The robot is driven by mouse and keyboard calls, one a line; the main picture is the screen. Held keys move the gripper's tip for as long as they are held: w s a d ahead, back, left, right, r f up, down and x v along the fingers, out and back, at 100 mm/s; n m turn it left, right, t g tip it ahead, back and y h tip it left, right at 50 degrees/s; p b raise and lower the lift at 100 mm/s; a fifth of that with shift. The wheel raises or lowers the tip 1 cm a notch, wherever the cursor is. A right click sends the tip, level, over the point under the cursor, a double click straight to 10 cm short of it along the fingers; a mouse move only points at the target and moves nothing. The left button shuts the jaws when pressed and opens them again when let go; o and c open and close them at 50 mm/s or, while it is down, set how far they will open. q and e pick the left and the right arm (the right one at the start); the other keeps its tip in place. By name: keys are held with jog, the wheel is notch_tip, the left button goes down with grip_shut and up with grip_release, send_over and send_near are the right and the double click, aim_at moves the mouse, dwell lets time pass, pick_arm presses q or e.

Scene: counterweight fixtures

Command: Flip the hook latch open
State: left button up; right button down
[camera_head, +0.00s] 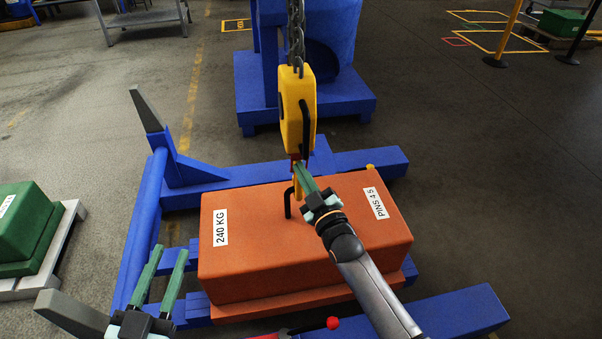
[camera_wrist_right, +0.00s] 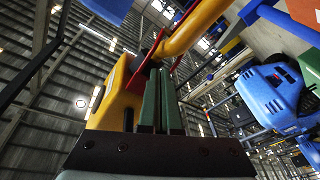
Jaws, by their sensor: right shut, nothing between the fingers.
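A yellow hook block (camera_head: 297,108) hangs on a dark chain (camera_head: 296,35) above the orange counterweight (camera_head: 300,245). Its red latch (camera_head: 293,160) shows just below the block, partly hidden by my right gripper. The yellow hook (camera_wrist_right: 196,26) curves across the top of the right wrist view, beside the block (camera_wrist_right: 118,98). My right gripper (camera_head: 299,168) is shut and empty, its green fingertips (camera_wrist_right: 160,75) close beside the latch and hook; contact cannot be told. My left gripper (camera_head: 168,256) is open and empty at the lower left.
A black lifting eye (camera_head: 288,204) stands on the counterweight, below the hook. Blue frame beams (camera_head: 245,184) surround the weight. A green weight (camera_head: 25,228) sits on a pallet at the left. A blue fixture (camera_head: 345,95) stands behind; open floor lies to the right.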

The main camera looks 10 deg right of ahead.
jog(key=shift+w+r, duration=0.1)
jog(key=shift+r, duration=0.2)
jog(key=shift+f, duration=0.15)
jog(key=shift+s+f+b, duration=0.3)
jog(key=shift+s+f, duration=0.5)
jog(key=shift+f, duration=0.25)
jog(key=shift+s+f+b, duration=0.25)
jog(key=shift+s+f, duration=0.5)
jog(key=shift+f, duration=0.25)
jog(key=s+f, duration=0.1)
jog(key=f, duration=0.1)
jog(key=s+f+b, duration=0.1)
jog(key=s+f, duration=0.1)
